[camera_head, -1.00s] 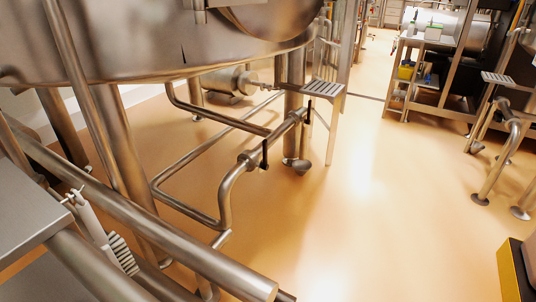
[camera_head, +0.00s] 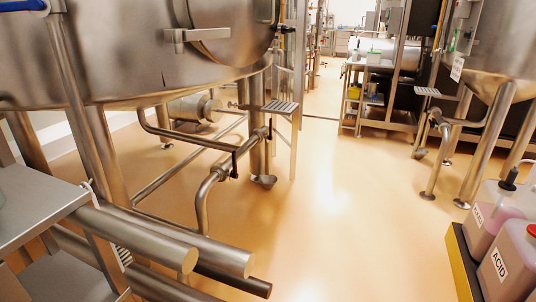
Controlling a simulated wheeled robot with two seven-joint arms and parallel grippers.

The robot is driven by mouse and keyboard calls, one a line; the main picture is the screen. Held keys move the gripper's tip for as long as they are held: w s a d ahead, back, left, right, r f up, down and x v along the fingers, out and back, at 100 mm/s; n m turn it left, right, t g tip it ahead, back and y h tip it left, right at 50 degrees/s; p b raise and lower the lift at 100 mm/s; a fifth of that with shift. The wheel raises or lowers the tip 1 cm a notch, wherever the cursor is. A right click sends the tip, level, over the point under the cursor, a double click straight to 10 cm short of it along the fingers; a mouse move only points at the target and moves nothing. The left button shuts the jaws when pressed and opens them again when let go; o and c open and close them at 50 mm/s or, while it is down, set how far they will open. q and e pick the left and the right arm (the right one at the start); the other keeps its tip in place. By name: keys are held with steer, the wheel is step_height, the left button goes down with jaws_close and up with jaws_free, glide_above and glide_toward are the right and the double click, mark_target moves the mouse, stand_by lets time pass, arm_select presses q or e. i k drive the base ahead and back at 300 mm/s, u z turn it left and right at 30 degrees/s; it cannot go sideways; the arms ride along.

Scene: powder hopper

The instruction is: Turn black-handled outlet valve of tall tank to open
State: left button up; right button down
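A large steel tank (camera_head: 130,50) on legs fills the upper left. Under it runs a steel outlet pipe (camera_head: 202,200) with a valve that has a short black handle (camera_head: 235,163) hanging down. A second small black handle (camera_head: 270,133) sits farther along this pipe, near a tank leg. Another steel tank (camera_head: 500,50) on legs stands at the right edge; no black handle is clear on the pipe below it. I cannot tell which tank is the tall one. Neither of my grippers shows in the view.
A steel table (camera_head: 35,205) and thick steel tubes (camera_head: 150,240) take up the lower left. Pink canisters (camera_head: 512,262), one marked ACID, stand in a yellow-edged tray (camera_head: 462,265) at lower right. A shelf rack (camera_head: 370,95) stands behind. The orange floor (camera_head: 340,220) is clear in the middle.

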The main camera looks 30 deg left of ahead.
mark_target(236, 175)
steer(key=z, duration=0.15)
steer(key=i, duration=1.4)
steer(key=u, duration=1.15)
steer(key=i, duration=0.9)
steer(key=u, duration=1)
steer(key=i, duration=0.5)
